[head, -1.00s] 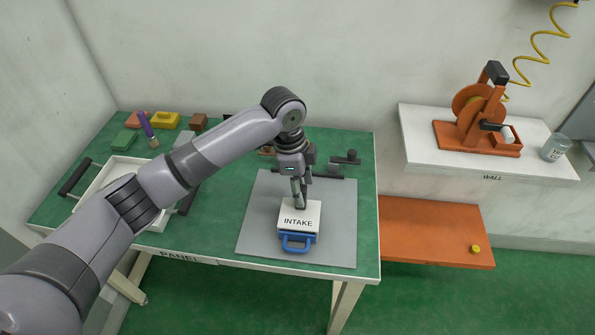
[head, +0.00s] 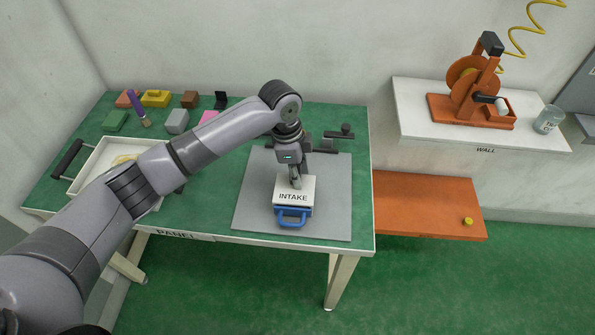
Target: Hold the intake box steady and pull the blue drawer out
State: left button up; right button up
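The intake box (head: 293,197) is a small white-topped box labelled INTAKE. It sits on a grey mat (head: 327,214) on the green table. The blue drawer (head: 292,216) shows at its front, with a loop handle towards me; a thin blue strip shows under the white top. My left gripper (head: 296,183) points down at the back edge of the box top. Its fingertips overlap that edge in the view. I cannot tell whether they pinch it or only touch it. My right gripper is not in view.
A white tray (head: 88,166) with black handles is at the left, partly behind my arm. Several coloured blocks lie at the back left. A black fixture (head: 330,140) stands behind the mat. A wall shelf (head: 413,126) with an orange machine (head: 474,88) and an orange shelf (head: 428,207) are at the right.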

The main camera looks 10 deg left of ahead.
pick_arm(q)
grip_shut()
dwell(1.2)
